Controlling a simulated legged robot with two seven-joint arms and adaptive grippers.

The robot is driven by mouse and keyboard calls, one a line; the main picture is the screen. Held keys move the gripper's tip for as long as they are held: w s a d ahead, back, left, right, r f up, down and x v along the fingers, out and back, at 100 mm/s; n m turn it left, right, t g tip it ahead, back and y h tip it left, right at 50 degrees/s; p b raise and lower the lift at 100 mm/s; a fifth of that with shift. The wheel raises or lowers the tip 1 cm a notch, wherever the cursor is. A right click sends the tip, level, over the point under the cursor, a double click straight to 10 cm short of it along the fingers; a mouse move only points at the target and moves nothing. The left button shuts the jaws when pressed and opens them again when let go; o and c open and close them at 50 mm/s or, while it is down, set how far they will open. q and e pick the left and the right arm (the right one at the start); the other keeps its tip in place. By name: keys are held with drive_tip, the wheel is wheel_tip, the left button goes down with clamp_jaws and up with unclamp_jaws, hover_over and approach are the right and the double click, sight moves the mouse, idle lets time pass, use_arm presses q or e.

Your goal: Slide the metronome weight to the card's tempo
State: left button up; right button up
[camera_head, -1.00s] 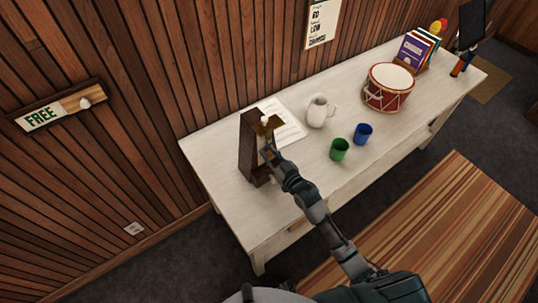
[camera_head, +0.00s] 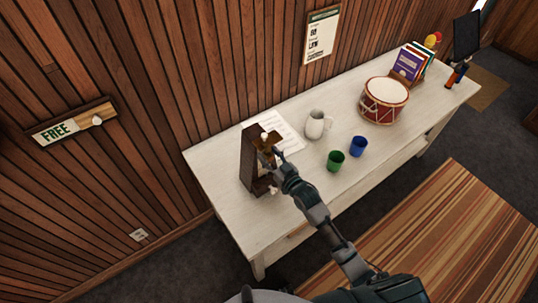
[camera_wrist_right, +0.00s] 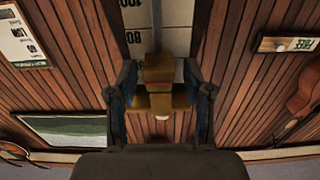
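The metronome (camera_head: 249,166) is a dark wooden case standing at the left end of the white table. Its pale numbered scale and rod fill the top middle of the right wrist view. The brass weight (camera_wrist_right: 158,101) sits on the rod between the fingers of my right gripper (camera_wrist_right: 160,102), which appear closed against its sides. In the head view my right gripper (camera_head: 277,158) is at the metronome's front, partly covering it. A card (camera_head: 321,37) with large dark print hangs on the wall; I cannot read it surely. My left gripper is not in view.
The white table (camera_head: 225,222) also holds a printed sheet (camera_head: 287,133), white jug (camera_head: 317,125), green cup (camera_head: 336,161), blue cup (camera_head: 358,146), red drum (camera_head: 382,103) and books (camera_head: 409,64). The table's front left part is clear.

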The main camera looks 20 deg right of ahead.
drive_tip(key=shift+s+d, duration=0.1)
drive_tip(key=shift+s, duration=0.1)
drive_tip(key=v, duration=1.1)
drive_tip(key=shift+s, duration=0.25)
drive_tip(key=shift+d, duration=0.1)
